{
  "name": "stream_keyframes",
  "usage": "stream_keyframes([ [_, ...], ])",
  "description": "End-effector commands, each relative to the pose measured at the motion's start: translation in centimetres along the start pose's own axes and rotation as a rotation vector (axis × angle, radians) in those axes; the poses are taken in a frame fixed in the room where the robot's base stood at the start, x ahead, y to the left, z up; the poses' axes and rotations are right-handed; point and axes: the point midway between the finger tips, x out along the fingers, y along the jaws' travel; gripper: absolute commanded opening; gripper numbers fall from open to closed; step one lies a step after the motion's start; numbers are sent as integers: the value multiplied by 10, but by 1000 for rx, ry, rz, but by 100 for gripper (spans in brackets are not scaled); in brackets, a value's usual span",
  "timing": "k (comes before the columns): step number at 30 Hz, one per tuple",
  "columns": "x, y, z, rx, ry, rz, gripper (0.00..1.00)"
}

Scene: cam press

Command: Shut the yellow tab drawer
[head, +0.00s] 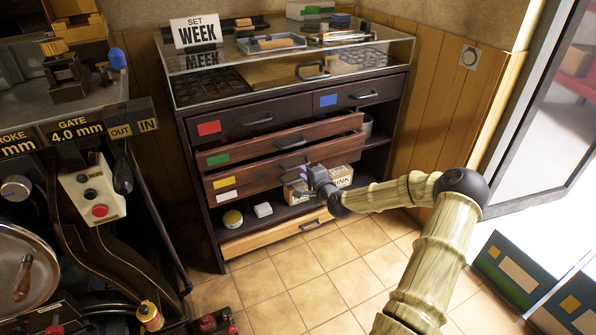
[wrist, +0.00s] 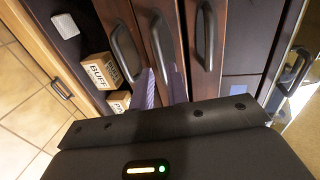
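The yellow tab drawer (head: 260,177) is a reddish-brown drawer front with a yellow tab at its left end. Its front stands out from the dark cabinet, so it is partly open. Its dark handle (head: 294,164) is near the middle; a handle that looks like the same one shows in the wrist view (wrist: 161,42). My gripper (head: 308,176) is at the front of this drawer, just below and right of the handle. In the wrist view, its purple-striped fingers (wrist: 162,88) are close to the drawer front. Contact and the finger gap are not clear.
The green tab drawer (head: 250,154) above is also out. The red (head: 233,123) and blue (head: 345,101) tab drawers look shut. Below are small boxes (head: 342,176), a round tin (head: 232,219) and a light wooden bottom drawer (head: 275,236). Tiled floor (head: 300,270) in front is clear.

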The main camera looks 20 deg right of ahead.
Motion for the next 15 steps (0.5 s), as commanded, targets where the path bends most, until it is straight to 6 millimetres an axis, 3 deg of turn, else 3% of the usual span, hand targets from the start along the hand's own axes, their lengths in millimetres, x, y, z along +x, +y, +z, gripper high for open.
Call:
stream_keyframes([
  [9, 49, 2, 0, -2, 0, -1, 16],
  [15, 58, 0, 0, -1, -1, 1, 16],
])
